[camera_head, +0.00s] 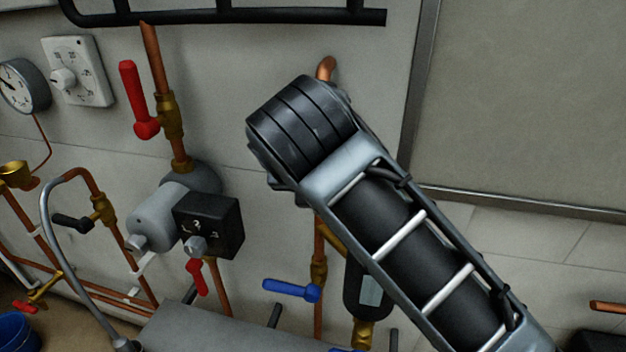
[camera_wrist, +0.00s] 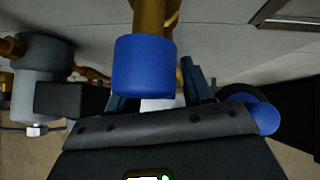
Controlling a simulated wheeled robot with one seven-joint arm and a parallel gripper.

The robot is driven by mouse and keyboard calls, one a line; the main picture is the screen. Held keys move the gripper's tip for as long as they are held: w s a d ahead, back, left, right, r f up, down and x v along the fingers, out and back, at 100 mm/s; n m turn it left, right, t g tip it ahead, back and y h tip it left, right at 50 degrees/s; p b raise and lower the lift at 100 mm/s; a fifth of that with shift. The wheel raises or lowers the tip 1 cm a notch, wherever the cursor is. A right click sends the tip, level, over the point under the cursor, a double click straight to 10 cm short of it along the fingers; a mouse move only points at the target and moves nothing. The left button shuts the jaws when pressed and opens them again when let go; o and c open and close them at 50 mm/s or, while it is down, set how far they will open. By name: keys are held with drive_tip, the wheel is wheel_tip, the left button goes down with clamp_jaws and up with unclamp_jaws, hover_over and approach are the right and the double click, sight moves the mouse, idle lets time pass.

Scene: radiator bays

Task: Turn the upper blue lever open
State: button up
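In the wrist view a blue lever (camera_wrist: 145,68) on a brass fitting (camera_wrist: 152,15) shows large, end towards the camera. My gripper (camera_wrist: 160,100) has its two dark fingers apart, one to each side behind the lever's end. The lever hides part of the left finger, and I cannot tell whether either finger touches it. In the head view my arm covers the middle of the wall and hides my gripper. One blue lever (camera_head: 288,289) shows left of the arm, lying nearly level on a copper pipe. A second blue piece (camera_head: 346,350) is cut off at the bottom edge.
A red lever (camera_head: 138,100), a grey pump (camera_head: 160,216) with a black box (camera_head: 208,225) and a small red lever (camera_head: 197,277) stand left of my arm. A black rail (camera_head: 220,16) runs above. In the wrist view a rounded blue piece (camera_wrist: 263,118) is at right.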

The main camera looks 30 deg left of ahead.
drive_tip(key=shift+r, duration=0.1)
drive_tip(key=b+v, duration=0.1)
drive_tip(key=v, duration=0.6)
drive_tip(key=shift+s+r, duration=0.2)
drive_tip(key=shift+s, duration=0.05)
drive_tip(key=shift+d, duration=0.15)
